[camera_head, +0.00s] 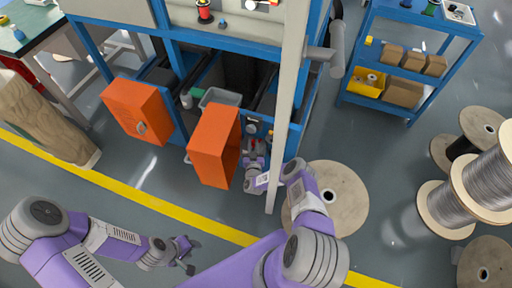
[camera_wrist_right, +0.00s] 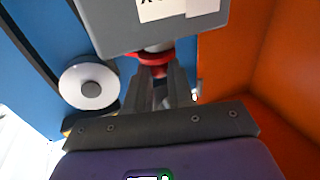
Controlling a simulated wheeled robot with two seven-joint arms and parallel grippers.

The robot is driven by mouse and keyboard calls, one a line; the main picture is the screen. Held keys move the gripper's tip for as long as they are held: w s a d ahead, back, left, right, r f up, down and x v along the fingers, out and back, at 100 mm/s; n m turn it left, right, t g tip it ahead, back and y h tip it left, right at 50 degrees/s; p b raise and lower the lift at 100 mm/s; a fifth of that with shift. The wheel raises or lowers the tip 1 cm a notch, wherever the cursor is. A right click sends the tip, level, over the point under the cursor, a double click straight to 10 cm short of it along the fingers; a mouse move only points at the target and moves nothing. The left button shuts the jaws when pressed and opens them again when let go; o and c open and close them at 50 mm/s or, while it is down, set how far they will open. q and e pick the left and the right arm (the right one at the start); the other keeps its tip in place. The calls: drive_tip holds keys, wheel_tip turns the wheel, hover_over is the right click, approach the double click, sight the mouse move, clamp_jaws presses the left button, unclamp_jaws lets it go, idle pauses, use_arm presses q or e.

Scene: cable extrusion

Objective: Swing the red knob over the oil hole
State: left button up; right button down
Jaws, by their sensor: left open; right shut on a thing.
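The red knob (camera_wrist_right: 150,57) shows in the right wrist view as a red ring below a grey box with a white label (camera_wrist_right: 175,8). My right gripper (camera_wrist_right: 165,75) has its fingers closed on the knob, just under the box; the fingers hide part of it. In the head view my right gripper (camera_head: 253,147) reaches into the blue machine frame beside an open orange door. My left gripper (camera_head: 187,256) is open and empty, low over the floor and away from the machine. I cannot make out the oil hole in either view.
An orange door (camera_head: 212,148) stands close left of my right gripper, and another orange door (camera_head: 138,110) is further left. A pale upright post (camera_head: 288,110) stands close on the right. A wooden reel (camera_head: 350,185) lies on the floor. A white round disc (camera_wrist_right: 90,86) is beside the knob.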

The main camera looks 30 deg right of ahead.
drive_tip(key=shift+w+a+m+g+h+b, duration=0.15)
drive_tip(key=shift+w+m+g+h+b, duration=0.35)
drive_tip(key=shift+m+g+h, duration=0.6)
drive_tip(key=shift+w+h, duration=0.1)
drive_tip(key=shift+h, duration=0.3)
drive_tip(key=c, duration=1)
unclamp_jaws()
drive_tip(key=p+v, duration=0.3)
drive_tip(key=v, duration=0.4)
drive_tip(key=shift+s+a+f, duration=0.1)
drive_tip(key=shift+s+a, duration=0.05)
drive_tip(key=shift+s, duration=0.1)
